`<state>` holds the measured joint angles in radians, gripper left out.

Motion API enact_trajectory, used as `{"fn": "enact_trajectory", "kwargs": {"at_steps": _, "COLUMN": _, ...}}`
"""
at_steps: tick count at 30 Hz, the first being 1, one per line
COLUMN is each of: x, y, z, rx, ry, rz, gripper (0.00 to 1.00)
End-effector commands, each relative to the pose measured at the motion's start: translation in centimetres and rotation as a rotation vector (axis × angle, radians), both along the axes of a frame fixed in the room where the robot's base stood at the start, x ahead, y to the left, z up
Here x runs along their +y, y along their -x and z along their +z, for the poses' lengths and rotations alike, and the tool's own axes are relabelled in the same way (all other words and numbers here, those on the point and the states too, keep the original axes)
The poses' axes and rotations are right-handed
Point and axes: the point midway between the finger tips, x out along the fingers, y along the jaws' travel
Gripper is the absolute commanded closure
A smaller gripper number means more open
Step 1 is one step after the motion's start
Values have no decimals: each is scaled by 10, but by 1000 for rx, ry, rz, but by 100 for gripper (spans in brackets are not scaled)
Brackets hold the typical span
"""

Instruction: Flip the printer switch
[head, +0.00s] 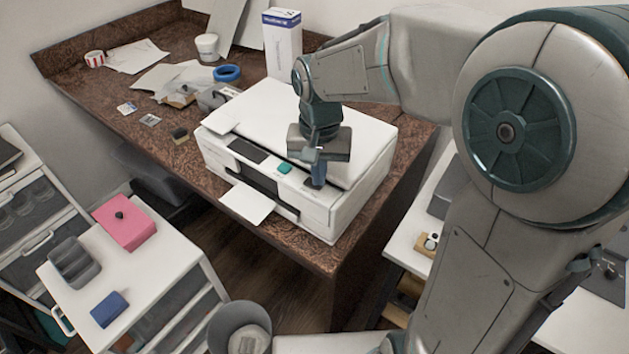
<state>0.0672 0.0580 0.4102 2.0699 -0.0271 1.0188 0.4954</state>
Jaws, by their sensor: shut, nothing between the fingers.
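A white printer (345,185) stands on the brown speckled counter. Its front panel has a dark screen (248,150) and a green button (284,168). A sheet of white paper (247,204) sticks out of its front. My gripper (316,182) is shut and empty, pointing down at the right part of the printer's front panel, right of the green button. I cannot tell whether its tips touch the panel. The switch itself does not show clearly; the gripper may cover it.
A tall white and blue box (283,45) stands behind the printer. A blue tape roll (227,73), a white tub (207,47) and papers (137,57) lie on the counter's left. A white drawer unit (165,262) holding a pink box (125,222) stands at front left. My arm fills the right side.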

Motion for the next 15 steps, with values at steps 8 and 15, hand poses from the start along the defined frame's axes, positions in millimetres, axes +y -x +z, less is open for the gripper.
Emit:
{"fn": "enact_trajectory", "kwargs": {"at_steps": 8, "x": 0, "y": 0, "z": -5, "rx": 0, "ry": 0, "rz": 0, "gripper": 100}}
{"fn": "enact_trajectory", "kwargs": {"at_steps": 15, "x": 0, "y": 0, "z": -8, "rx": 0, "ry": 0, "rz": 0, "gripper": 100}}
